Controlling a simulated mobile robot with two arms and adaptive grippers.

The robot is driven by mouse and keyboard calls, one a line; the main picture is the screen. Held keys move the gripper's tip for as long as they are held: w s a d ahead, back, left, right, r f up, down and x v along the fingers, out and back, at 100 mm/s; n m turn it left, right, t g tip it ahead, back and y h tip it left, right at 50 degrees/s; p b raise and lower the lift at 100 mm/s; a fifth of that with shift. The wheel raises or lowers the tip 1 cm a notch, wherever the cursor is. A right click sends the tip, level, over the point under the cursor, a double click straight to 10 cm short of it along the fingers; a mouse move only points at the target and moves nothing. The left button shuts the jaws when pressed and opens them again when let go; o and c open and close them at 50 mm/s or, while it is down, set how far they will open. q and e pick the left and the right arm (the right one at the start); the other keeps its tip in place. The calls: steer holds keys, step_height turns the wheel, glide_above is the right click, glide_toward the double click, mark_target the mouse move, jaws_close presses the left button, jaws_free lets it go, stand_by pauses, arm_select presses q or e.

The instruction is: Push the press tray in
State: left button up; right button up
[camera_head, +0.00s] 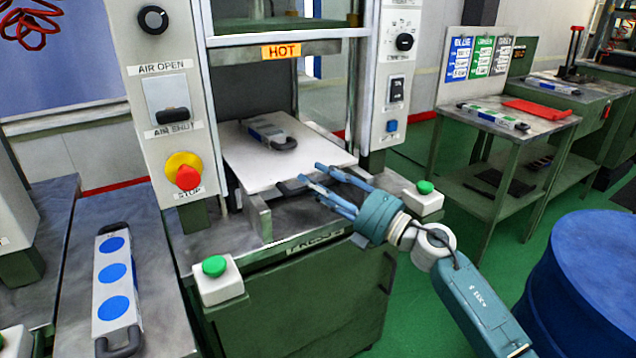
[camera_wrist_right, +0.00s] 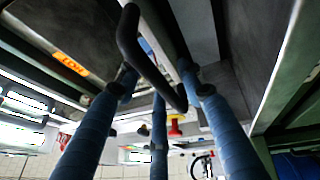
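The press tray (camera_head: 255,170) is a white plate that sticks out of the front of the press, below the HOT label. A grey mould with a blue patch and a dark handle (camera_head: 268,132) lies on its back part. A dark handle (camera_head: 292,187) shows at the tray's front edge, partly hidden by my fingers. My right gripper (camera_head: 312,174) is at this front edge, with its blue fingers spread. In the right wrist view, a dark looped handle (camera_wrist_right: 133,50) shows close to the fingertips; I cannot tell whether they touch it. My left gripper is not in view.
Green buttons on white boxes (camera_head: 218,285) (camera_head: 424,200) flank the press front. A red stop button (camera_head: 187,177) is on the left column. A mould with blue discs (camera_head: 113,275) lies on the left table. A blue drum (camera_head: 590,275) stands at the right.

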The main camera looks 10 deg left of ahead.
steer(key=shift+s, duration=0.1)
steer(key=v, duration=1.2)
